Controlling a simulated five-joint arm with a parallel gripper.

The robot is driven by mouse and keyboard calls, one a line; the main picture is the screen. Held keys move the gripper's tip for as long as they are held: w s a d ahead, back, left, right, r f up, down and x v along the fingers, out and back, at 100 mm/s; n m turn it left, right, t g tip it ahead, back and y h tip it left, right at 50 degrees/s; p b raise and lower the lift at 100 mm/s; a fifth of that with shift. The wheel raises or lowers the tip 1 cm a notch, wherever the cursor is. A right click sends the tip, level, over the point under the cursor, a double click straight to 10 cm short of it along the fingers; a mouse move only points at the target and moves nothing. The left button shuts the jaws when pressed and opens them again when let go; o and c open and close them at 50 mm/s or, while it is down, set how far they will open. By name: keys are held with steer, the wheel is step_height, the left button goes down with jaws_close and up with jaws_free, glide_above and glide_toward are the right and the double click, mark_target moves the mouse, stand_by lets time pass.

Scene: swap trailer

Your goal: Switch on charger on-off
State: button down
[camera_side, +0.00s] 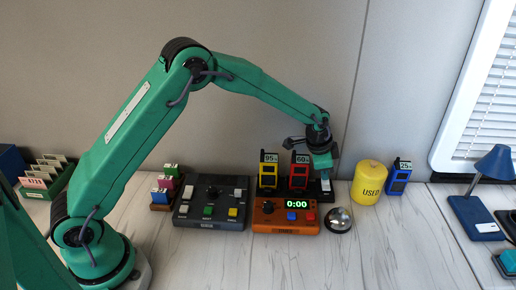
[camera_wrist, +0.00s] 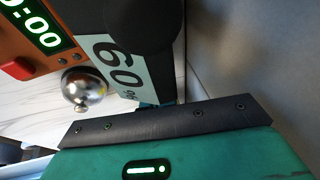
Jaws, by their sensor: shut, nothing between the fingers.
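The charger (camera_side: 266,190) is a low black base behind the orange timer box. A yellow handset (camera_side: 268,172) marked 95% and a red handset (camera_side: 299,174) marked 60% stand upright in it. My gripper (camera_side: 323,172) is shut and empty, pointing down over the charger's right end, just right of the red handset. A small pale part (camera_side: 326,185) shows right below my gripper; I cannot tell if it is the on-off switch or its position. In the wrist view the 60% label (camera_wrist: 118,68) is close, and my teal gripper body fills the bottom. The fingertips' contact is hidden.
The orange timer (camera_side: 284,218) reads 0:00 in front, with a silver bell (camera_side: 339,219) to its right. A yellow USED canister (camera_side: 369,182) and a blue 25% handset (camera_side: 398,177) stand further right. A dark control panel (camera_side: 211,205) is at left. The table front is clear.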

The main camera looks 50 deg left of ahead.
steer(key=shift+w+a+f, duration=0.25)
steer(key=shift+f, duration=0.2)
steer(key=shift+s+d, duration=0.1)
steer(key=shift+s+d+r, duration=0.2)
steer(key=shift+s+d, duration=0.25)
steer(key=shift+d, duration=0.05)
steer(key=shift+r, duration=0.1)
stand_by(0.4)
